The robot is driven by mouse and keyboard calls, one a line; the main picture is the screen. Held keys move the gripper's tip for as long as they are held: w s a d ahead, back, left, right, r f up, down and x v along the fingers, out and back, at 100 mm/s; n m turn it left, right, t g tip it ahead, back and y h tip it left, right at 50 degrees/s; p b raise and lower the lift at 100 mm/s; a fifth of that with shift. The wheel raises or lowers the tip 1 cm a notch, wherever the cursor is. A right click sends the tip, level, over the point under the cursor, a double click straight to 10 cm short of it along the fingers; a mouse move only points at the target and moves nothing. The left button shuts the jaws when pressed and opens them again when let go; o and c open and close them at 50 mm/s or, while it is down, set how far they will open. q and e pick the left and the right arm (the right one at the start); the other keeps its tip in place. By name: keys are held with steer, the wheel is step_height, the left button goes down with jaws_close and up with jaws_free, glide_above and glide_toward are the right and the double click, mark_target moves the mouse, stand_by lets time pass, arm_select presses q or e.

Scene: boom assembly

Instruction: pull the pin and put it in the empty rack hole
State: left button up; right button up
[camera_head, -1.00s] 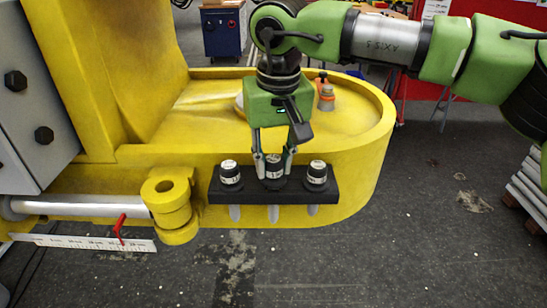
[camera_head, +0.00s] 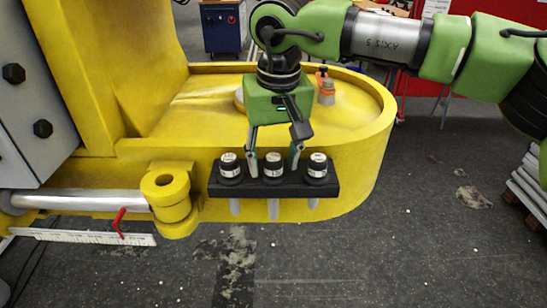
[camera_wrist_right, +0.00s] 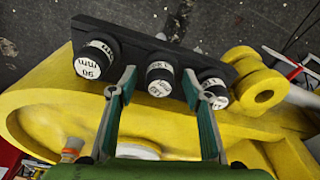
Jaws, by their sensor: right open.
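A black rack (camera_head: 326,191) on the front of the yellow boom part holds three dark pins with white-labelled heads, and their tips show below it. The middle pin (camera_head: 272,167) stands upright in the rack, level with its neighbours. My right gripper (camera_head: 273,173) is open. Its fingers are on either side of the middle pin, apart from it, as the right wrist view shows. The left pin (camera_head: 230,169) and right pin (camera_head: 318,168) flank it. I see no empty rack hole. The yellow boss (camera_head: 163,182) has an open hole. My left gripper is out of view.
A cylinder rod (camera_head: 85,198) runs into the boss. Below it is a white ruler (camera_head: 75,237) with a red lever (camera_head: 118,222). An orange-and-grey object (camera_head: 326,93) stands on the yellow deck.

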step_height(320, 180, up, 12)
steer(key=s, duration=0.1)
steer(key=shift+s+d, duration=0.25)
steer(key=shift+s, duration=0.15)
steer(key=shift+f, duration=0.1)
stand_by(0.4)
